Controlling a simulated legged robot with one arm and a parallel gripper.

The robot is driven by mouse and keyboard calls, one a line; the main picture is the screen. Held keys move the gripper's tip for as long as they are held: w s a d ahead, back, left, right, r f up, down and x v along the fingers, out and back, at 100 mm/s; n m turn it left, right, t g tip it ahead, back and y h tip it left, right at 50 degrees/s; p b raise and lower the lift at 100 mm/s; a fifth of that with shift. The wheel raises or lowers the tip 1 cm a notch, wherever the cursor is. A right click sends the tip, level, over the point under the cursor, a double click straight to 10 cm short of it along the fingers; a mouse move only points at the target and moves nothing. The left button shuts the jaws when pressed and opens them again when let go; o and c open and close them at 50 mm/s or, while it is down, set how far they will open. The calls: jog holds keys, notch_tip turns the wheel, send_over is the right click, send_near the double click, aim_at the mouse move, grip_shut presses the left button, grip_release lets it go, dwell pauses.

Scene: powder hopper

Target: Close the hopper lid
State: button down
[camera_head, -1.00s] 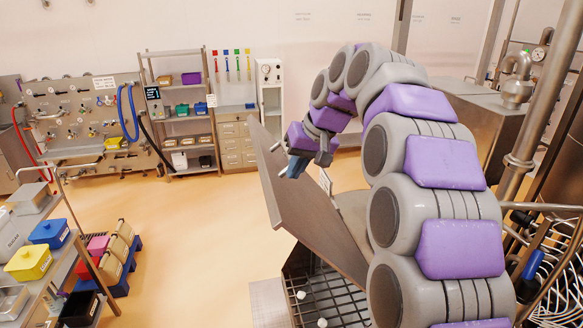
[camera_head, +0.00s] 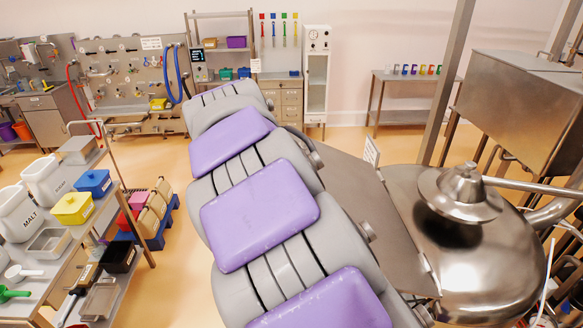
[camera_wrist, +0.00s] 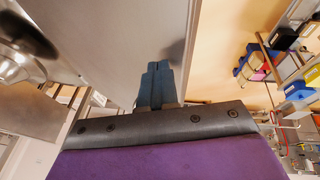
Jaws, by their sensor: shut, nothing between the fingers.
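The hopper lid (camera_head: 350,190) is a flat grey metal plate along the left of the hopper's round steel top (camera_head: 478,250). Its right edge meets hinge-like fittings. My arm covers its left side and the opening below, so I cannot tell its exact angle. In the wrist view the lid (camera_wrist: 105,35) fills the upper middle as a smooth grey panel. My gripper (camera_wrist: 155,75) is shut and empty, its blue-grey fingertips close to the panel's edge with a shadow beside them. I cannot tell whether they touch it. My gripper is hidden behind the arm in the head view.
A cart (camera_head: 128,208) with yellow and blue tubs stands at the left. A steel post (camera_head: 447,80) rises behind the lid, and a large steel tank (camera_head: 525,105) is at the right. Open floor lies beyond the lid.

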jog(key=a+f+h+b, duration=0.2)
jog(key=a+f, duration=0.2)
jog(key=f, duration=0.4)
jog(key=a+f+h+b, duration=0.2)
jog(key=a+f, duration=0.2)
jog(key=f, duration=0.4)
notch_tip(320, 180, down, 28)
jog(key=d+b, duration=0.2)
jog(key=b, duration=0.9)
jog(key=shift+n, duration=0.3)
jog(key=d+f+b, duration=0.3)
jog(key=d+f, duration=0.4)
jog(key=f, duration=0.1)
jog(key=d+f+b, duration=0.4)
jog(key=d+f, duration=0.3)
jog(key=f, duration=0.2)
jog(key=d+f+b, duration=0.4)
jog(key=d+f, duration=0.3)
jog(key=f, duration=0.2)
jog(key=shift+d, duration=0.35)
jog(key=shift+d+f, duration=0.3)
jog(key=shift+d, duration=0.35)
jog(key=shift+a, duration=0.1)
